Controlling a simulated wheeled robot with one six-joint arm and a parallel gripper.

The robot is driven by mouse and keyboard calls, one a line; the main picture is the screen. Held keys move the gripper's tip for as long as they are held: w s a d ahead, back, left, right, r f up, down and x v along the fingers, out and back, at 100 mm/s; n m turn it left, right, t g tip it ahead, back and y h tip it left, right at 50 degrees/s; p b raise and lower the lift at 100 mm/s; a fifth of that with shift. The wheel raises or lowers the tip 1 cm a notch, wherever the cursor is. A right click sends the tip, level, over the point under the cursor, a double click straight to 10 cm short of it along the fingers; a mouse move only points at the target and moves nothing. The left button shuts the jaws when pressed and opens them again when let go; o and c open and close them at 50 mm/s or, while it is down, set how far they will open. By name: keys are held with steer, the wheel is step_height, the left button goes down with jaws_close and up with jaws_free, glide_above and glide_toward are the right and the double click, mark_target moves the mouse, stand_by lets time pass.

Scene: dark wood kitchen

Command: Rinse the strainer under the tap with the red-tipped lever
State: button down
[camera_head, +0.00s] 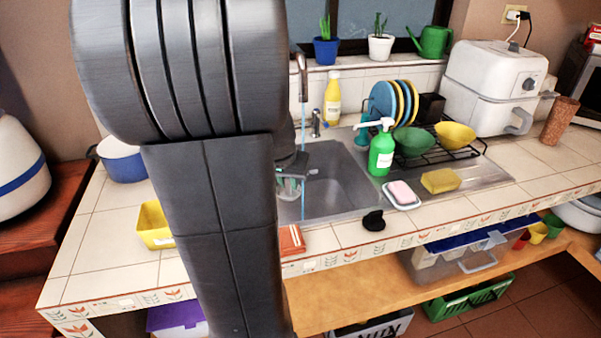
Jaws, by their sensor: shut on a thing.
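The tap (302,75) stands behind the sink (345,190), and a thin blue stream of water (304,125) runs down from it. A small metal lever (316,122) stands right of the stream; I cannot make out a red tip. My gripper (290,186) is low over the sink's left side, beside the stream, and mostly hidden by my arm. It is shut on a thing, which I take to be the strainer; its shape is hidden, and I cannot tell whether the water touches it.
A green soap bottle (381,152), a pink soap on a dish (402,194), a yellow sponge (440,181) and a dish rack (465,150) stand right of the sink.

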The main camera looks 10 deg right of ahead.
steer(key=s+a+r+p, duration=0.2)
steer(key=s+r, duration=0.2)
steer(key=shift+a, duration=0.4)
steer(key=shift+d, duration=0.1)
stand_by(0.6)
